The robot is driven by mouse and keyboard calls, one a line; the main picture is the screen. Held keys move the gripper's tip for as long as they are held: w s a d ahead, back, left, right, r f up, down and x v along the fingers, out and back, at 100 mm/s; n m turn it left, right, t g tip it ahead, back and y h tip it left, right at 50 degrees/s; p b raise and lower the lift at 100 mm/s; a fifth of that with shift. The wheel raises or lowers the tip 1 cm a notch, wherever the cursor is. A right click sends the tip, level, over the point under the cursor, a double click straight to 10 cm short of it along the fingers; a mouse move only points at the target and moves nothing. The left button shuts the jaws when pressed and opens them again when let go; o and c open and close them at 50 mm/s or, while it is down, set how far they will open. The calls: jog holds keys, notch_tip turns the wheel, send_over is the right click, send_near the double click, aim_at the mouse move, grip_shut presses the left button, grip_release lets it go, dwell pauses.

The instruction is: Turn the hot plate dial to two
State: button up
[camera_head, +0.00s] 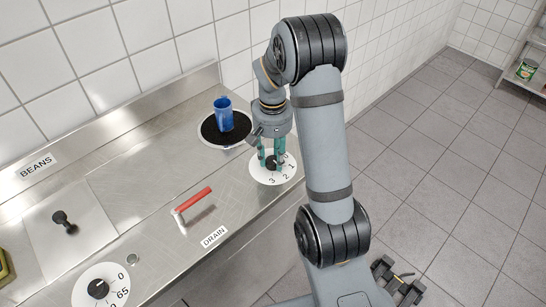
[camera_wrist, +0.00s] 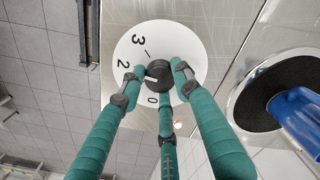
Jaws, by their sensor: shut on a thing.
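The hot plate dial is a black knob (camera_wrist: 158,72) on a white round face (camera_wrist: 190,45), on the steel counter's right end. In the wrist view 3, 2 and 0 show on the face; the 1 is hidden there by a finger but shows in the head view. A pale mark on the knob points left, toward the stretch around 1 and 2; its exact setting is unclear. My gripper (camera_head: 271,160) points down at the dial, its green fingers closed around the knob. The black hot plate (camera_head: 212,135) carries a blue cup (camera_head: 224,112).
A red-handled drain lever (camera_head: 194,199) stands left of the dial, near the DRAIN label (camera_head: 214,237). Another dial (camera_head: 100,288), marked 0 and 65, is at the lower left. A lid with a black knob (camera_head: 64,222) lies under the BEANS label (camera_head: 37,167). The floor at right is mostly clear.

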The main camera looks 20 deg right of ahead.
aim_at(272, 159)
jog(key=shift+w+r, duration=0.15)
jog(key=shift+w, duration=0.2)
jog(key=o, duration=0.9)
jog(key=shift+c, duration=0.2)
jog(key=shift+o, duration=1.4)
jog(key=shift+s, duration=0.1)
notch_tip(272, 159, up, 12)
jog(key=shift+f, duration=0.25)
notch_tip(272, 159, down, 12)
jog(key=shift+s+r, duration=0.1)
